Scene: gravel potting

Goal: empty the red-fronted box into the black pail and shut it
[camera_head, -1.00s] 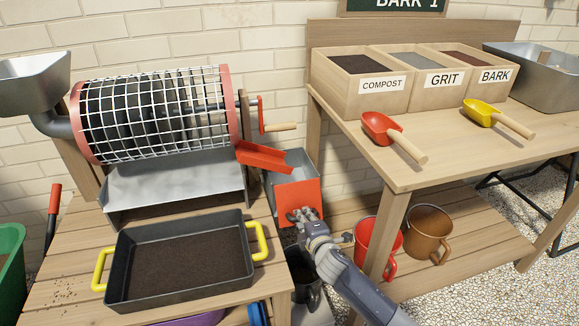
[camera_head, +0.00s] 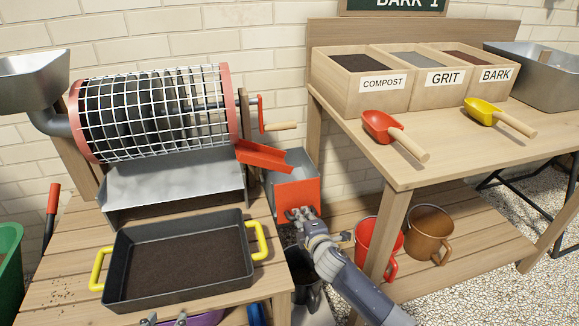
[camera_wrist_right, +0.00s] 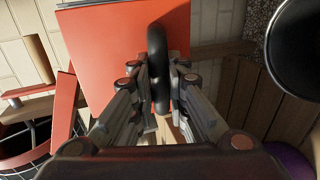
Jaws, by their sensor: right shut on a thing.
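The red-fronted box (camera_head: 297,192) is a grey metal box under the red chute, beside the drum sieve. My right gripper (camera_head: 300,214) is at the lower part of its red front. In the right wrist view its fingers (camera_wrist_right: 160,95) are closed around a black handle (camera_wrist_right: 157,60) on the red front (camera_wrist_right: 105,45). The black pail (camera_head: 305,268) stands below the box, partly hidden by my right arm; its rim shows in the wrist view (camera_wrist_right: 272,45). A dark patch shows under the box; I cannot tell whether it is material. My left gripper (camera_head: 165,321) shows only two separated fingertips at the bottom edge.
A black tray (camera_head: 248,215) with yellow handles and dark soil stands left on the bench. The red chute (camera_head: 264,156) comes down over the box.

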